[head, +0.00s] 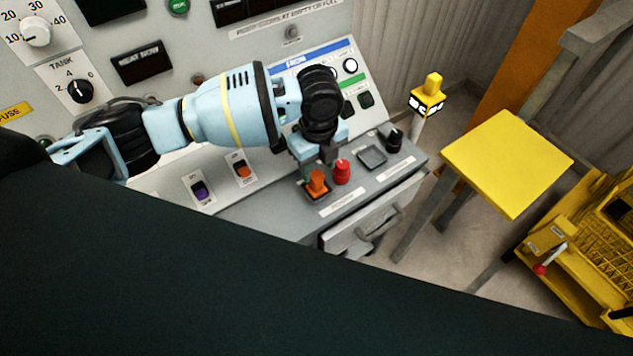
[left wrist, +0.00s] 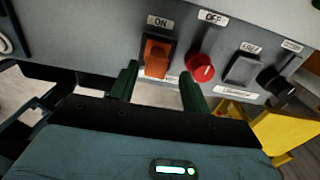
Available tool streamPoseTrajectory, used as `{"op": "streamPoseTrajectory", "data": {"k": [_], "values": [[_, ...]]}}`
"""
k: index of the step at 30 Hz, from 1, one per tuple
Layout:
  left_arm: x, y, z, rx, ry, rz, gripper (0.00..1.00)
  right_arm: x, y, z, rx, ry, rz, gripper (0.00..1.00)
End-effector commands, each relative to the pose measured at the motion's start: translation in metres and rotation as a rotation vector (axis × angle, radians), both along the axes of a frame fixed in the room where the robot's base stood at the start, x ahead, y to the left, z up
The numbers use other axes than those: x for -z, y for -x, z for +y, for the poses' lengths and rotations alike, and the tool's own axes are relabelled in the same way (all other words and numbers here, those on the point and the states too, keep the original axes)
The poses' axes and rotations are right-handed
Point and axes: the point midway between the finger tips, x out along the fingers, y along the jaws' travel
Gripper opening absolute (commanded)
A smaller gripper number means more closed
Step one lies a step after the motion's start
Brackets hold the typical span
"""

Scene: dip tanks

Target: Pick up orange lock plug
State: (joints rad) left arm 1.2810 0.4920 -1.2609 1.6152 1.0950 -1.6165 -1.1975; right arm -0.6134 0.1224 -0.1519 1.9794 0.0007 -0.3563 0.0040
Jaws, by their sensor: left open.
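The orange lock plug (head: 317,182) sits in a dark square socket on the sloped grey console ledge. In the left wrist view the orange plug (left wrist: 157,58) is in its socket under the "ON" label. My left gripper (head: 322,158) is above and close to it, pointing down, and is open and empty. In the left wrist view its two green fingers (left wrist: 160,82) are spread, with the plug showing between their tips, nearer the left finger. I cannot tell whether they touch it. My right gripper is not in view.
A red knob (head: 341,172) stands right beside the plug, near the right finger in the wrist view. A square grey button (head: 372,155) and a black knob (head: 394,141) follow along the ledge. A yellow table (head: 508,162) stands to the right.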

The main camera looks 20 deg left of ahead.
Motion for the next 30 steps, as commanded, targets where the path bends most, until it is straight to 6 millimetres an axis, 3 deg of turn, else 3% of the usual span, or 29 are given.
{"op": "streamPoseTrajectory", "data": {"k": [12,20,30], "values": [[0.048,0.005,0.002,-0.001,-0.002,0.002,0.47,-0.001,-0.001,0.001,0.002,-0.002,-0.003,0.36],[0.051,0.005,0.002,0.000,-0.001,0.000,0.47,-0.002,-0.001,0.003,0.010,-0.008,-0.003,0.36],[0.050,0.005,0.002,0.000,-0.001,0.000,0.05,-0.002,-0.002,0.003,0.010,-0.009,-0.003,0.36]]}}
